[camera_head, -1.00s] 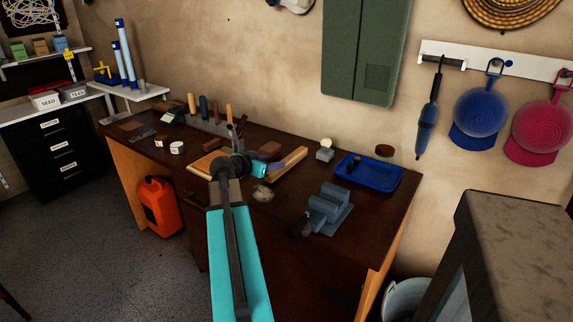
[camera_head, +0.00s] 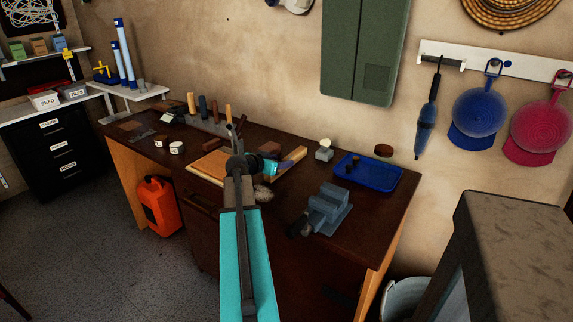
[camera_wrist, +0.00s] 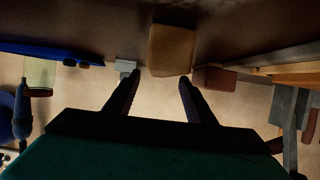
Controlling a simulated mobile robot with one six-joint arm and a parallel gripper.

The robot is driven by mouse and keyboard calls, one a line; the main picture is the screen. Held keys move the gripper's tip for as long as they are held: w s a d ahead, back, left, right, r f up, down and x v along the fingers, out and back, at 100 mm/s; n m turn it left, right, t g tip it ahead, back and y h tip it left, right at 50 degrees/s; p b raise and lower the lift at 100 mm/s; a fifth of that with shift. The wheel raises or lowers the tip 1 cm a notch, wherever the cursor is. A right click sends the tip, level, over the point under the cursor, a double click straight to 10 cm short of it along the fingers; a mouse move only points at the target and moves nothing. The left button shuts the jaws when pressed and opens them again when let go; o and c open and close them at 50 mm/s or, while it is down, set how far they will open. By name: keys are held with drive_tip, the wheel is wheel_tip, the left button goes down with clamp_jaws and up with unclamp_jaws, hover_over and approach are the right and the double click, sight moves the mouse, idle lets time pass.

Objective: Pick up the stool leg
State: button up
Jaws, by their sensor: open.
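The stool leg (camera_head: 293,158) looks like a light tan wooden bar lying slantwise on the dark workbench, partly hidden behind my arm. In the wrist view a squared tan end, likely the leg's (camera_wrist: 172,50), sits just past my fingertips, slightly to the right of the gap. My gripper (camera_head: 281,166) is beside the leg, low over the bench. Its dark fingers show apart and empty in the wrist view (camera_wrist: 160,77). I cannot tell whether a finger touches the leg.
A red can (camera_head: 160,205) stands below. A grey-topped surface (camera_head: 525,220) is at the right.

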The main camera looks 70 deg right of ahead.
sight(287, 159)
drive_tip(key=shift+p+x, duration=0.45)
drive_tip(key=shift+x, duration=2.1)
drive_tip(key=shift+r, duration=0.1)
drive_tip(key=c, duration=1.2)
drive_tip(key=shift+r, duration=0.15)
drive_tip(key=shift+r, duration=1.15)
drive_tip(key=s+a, duration=0.3)
drive_tip(key=s+a+r+b, duration=0.1)
drive_tip(key=s+a, duration=0.3)
drive_tip(key=s+a+r+b, duration=0.1)
drive_tip(key=s+a, duration=0.3)
drive_tip(key=shift+s+a+r, duration=0.15)
drive_tip(key=shift+s+r, duration=0.05)
